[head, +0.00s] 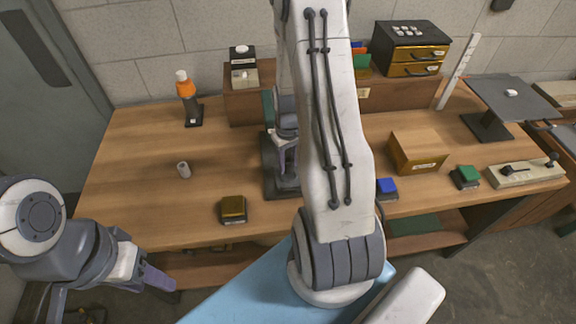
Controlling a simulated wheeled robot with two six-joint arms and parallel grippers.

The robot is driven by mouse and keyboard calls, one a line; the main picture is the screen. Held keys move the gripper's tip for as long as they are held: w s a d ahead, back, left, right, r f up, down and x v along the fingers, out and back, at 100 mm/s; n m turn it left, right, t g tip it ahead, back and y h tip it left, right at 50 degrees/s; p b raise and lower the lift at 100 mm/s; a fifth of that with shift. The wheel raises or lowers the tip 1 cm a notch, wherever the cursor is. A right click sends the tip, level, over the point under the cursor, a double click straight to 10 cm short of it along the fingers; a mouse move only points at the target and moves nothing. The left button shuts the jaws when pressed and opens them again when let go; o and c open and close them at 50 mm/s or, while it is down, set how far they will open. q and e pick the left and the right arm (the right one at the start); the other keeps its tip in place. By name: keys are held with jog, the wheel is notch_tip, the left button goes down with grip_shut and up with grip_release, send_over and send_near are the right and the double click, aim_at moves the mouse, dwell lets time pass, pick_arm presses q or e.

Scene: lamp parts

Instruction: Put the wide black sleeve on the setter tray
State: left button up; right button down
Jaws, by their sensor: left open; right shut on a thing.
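My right arm crosses the middle of the head view, and its gripper (284,158) points down over a dark tray-like piece (285,191) on the table. This piece looks like the setter tray, though the arm hides much of it. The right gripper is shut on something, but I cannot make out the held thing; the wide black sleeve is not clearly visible. My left gripper (158,279) is open and empty at the lower left, in front of the table's front edge.
Yellow (233,206), blue (387,186) and green (465,174) blocks sit on dark bases. A tan box (418,152), a switch box (524,173) and a raised dark plate (512,98) occupy the right. The table's left part is mostly clear.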

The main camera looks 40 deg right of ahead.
aim_at(288, 168)
notch_tip(288, 168, down, 3)
jog(key=shift+r, duration=0.1)
jog(key=shift+f, duration=0.2)
jog(key=shift+c, duration=2.4)
grip_release()
jog(key=shift+r, duration=0.1)
